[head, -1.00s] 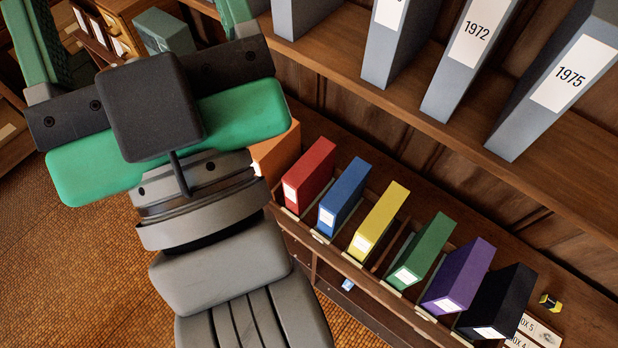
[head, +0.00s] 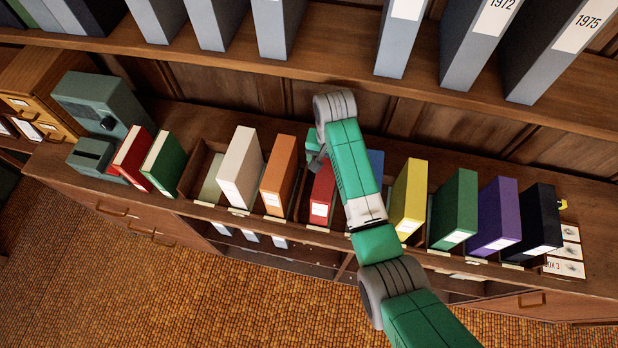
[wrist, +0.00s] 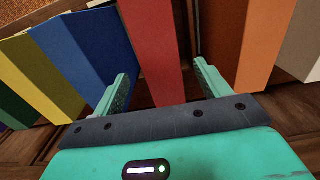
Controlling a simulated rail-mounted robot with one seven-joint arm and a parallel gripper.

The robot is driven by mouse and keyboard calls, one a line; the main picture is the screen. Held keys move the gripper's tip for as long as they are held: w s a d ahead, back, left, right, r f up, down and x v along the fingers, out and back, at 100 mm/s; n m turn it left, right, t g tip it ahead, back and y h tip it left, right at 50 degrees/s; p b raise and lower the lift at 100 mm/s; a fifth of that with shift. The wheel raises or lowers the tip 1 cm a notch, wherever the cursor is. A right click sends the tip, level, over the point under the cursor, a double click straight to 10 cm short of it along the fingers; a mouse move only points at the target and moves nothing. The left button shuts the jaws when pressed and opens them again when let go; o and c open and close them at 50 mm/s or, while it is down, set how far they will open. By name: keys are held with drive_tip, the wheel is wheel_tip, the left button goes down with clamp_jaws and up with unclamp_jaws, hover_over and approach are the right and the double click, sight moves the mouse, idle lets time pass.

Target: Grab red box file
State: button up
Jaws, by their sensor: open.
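The red box file (head: 321,197) stands in the row on the lower shelf, between the orange file (head: 278,178) and the blue file (head: 376,163). My arm covers part of it in the head view. In the wrist view the red box file (wrist: 151,40) lies between the two fingers of my gripper (wrist: 164,72). The fingers are open, one on each side, with a gap visible on the right; contact on the left cannot be told. In the head view my gripper is mostly hidden behind my arm, above the red file.
Cream (head: 240,168), yellow (head: 408,200), green (head: 454,210), purple (head: 497,217) and black (head: 530,222) files share the row. A thin red binder (head: 132,157) and a green one (head: 163,162) lean at the left.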

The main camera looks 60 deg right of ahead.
sight(327, 171)
wheel_tip(327, 171, down, 2)
drive_tip(key=shift+s+f, duration=0.15)
drive_tip(key=shift+f, duration=0.05)
drive_tip(key=f+p, duration=0.1)
drive_tip(key=f, duration=0.4)
drive_tip(key=shift+a, duration=0.2)
clamp_jaws()
